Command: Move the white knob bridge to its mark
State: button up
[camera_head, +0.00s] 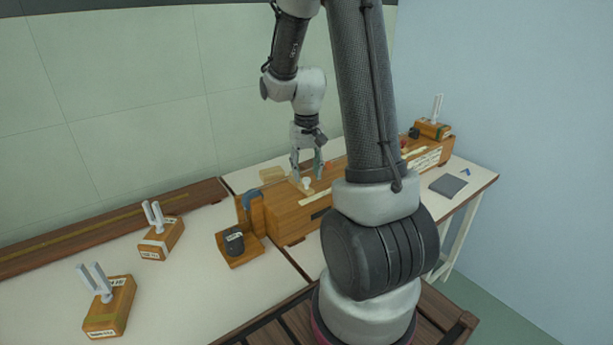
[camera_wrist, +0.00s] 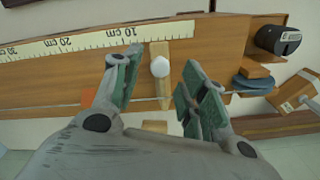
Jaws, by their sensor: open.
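The white knob bridge is a pale wooden bar with a round white knob (camera_wrist: 160,67). It lies across the long wooden bench beside a ruler scale (camera_wrist: 95,42), near its 10 cm end. The knob also shows in the head view (camera_head: 307,183), just below my gripper (camera_head: 307,166). In the wrist view my gripper (camera_wrist: 163,75) is open, with one green-padded finger on each side of the knob. Neither finger visibly touches it. I cannot tell which spot is the mark.
A dark cylinder on a wooden block (camera_head: 236,243) stands at the bench's near end. Two wooden blocks with upright prongs (camera_head: 160,236) (camera_head: 110,305) stand on the white table to the left. A dark grey pad (camera_head: 448,185) lies at the right.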

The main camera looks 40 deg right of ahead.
aim_at(291, 199)
jog(key=shift+f, duration=1.15)
grip_shut()
jog(key=shift+s+a, duration=0.1)
jog(key=shift+a, duration=2.55)
grip_release()
jog(key=shift+a, duration=0.15)
notch_tip(291, 199, up, 12)
